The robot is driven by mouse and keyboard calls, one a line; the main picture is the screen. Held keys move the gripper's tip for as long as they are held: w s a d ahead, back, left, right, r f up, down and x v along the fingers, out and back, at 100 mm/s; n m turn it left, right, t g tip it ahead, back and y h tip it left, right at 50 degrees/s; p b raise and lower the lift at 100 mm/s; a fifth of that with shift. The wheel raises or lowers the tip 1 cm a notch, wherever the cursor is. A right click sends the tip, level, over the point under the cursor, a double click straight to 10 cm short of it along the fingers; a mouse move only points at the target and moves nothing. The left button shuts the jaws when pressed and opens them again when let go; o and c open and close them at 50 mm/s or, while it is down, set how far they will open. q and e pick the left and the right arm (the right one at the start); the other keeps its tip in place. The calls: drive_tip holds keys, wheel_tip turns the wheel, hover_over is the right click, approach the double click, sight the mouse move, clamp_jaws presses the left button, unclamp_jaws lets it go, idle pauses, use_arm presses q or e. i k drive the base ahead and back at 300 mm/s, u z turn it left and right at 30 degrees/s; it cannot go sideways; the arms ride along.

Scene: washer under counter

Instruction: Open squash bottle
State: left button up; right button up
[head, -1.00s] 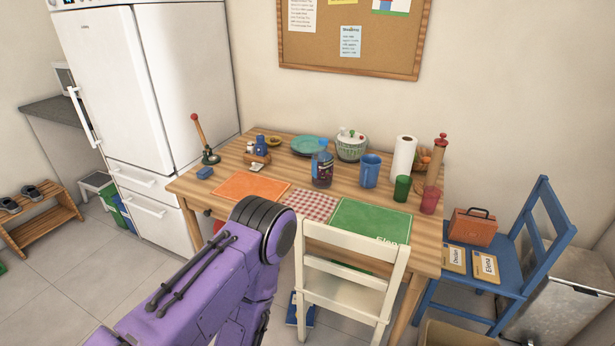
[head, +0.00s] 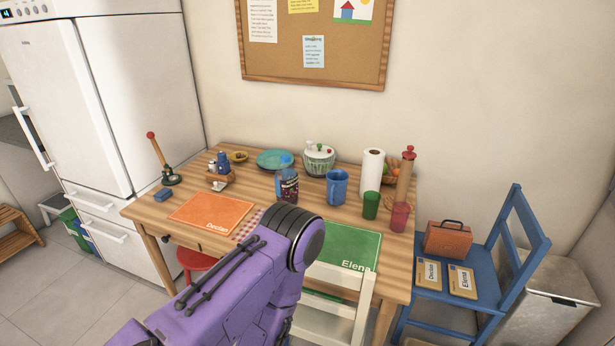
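The squash bottle (head: 287,186), dark with a label and a bluish top, stands upright on the wooden table (head: 338,219), near its middle. Its top looks closed, but it is too small to be sure. One of my purple arms reaches up from the bottom of the view and ends in a dark round joint in front of the table. That arm covers part of the checked cloth (head: 246,224) and the table's front. Neither of my grippers shows.
A blue mug (head: 337,187), green cup (head: 371,205), red cup (head: 399,216) and paper roll (head: 372,172) stand right of the bottle. A condiment caddy (head: 220,173) is left. A white chair (head: 331,316) blocks the front; a blue chair (head: 476,285) stands right.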

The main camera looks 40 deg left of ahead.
sight(286, 177)
drive_tip(key=u, duration=0.6)
drive_tip(key=i, duration=0.9)
drive_tip(key=u, duration=0.9)
drive_tip(key=k, duration=0.5)
drive_tip(key=z, duration=3.4)
drive_tip(key=k, duration=2.35)
drive_tip(key=u, duration=1.75)
